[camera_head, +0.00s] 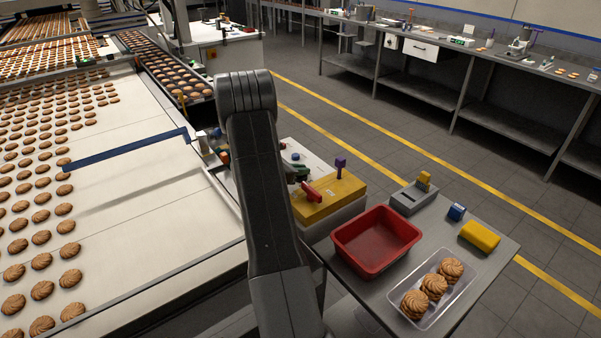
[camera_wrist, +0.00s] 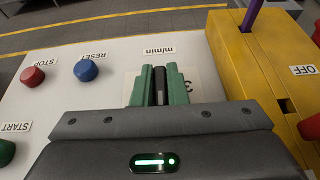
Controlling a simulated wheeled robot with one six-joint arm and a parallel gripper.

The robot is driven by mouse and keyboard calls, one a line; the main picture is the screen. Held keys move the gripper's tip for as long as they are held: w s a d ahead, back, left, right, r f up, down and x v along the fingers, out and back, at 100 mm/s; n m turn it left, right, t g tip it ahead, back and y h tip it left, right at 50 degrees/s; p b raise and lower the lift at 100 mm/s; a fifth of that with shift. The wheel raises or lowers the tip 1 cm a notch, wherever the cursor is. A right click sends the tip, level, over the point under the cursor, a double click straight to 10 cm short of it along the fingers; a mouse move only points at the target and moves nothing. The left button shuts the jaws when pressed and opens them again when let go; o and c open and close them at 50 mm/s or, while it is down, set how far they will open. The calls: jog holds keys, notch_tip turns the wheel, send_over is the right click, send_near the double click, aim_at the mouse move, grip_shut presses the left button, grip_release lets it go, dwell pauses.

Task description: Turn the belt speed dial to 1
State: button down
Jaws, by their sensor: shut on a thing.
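The belt speed dial (camera_wrist: 160,85) is a dark knob on a white control panel (camera_wrist: 115,50), below the upside-down "m/min" label. My gripper (camera_wrist: 160,90) has green fingers shut on the dial, one on each side. A numeral that looks like 3 shows just right of the fingers; the other scale marks and the dial's pointer setting are hidden. In the head view my arm covers much of the panel, and my gripper (camera_head: 299,173) is only partly seen there.
Near the dial are a blue RESET button (camera_wrist: 86,69), a red STOP button (camera_wrist: 32,76) and a green START button (camera_wrist: 5,152). A yellow box (camera_wrist: 240,60) with a purple lever (camera_wrist: 252,14) stands close on the right. A red bin (camera_head: 376,240) sits on the table.

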jog(key=c, duration=1.4)
grip_release()
jog(key=shift+c, duration=0.2)
jog(key=b+v, duration=0.3)
jog(key=v, duration=1.1)
jog(key=shift+d, duration=0.1)
jog(key=p+x, duration=0.3)
jog(key=x, duration=1)
jog(key=shift+w+d+f, duration=0.1)
jog(key=shift+w+d, duration=0.05)
jog(key=shift+d, duration=0.15)
jog(key=shift+w+d+p, duration=0.1)
jog(key=shift+w+p, duration=0.05)
jog(key=shift+p, duration=0.2)
jog(key=shift+n+t, duration=0.3)
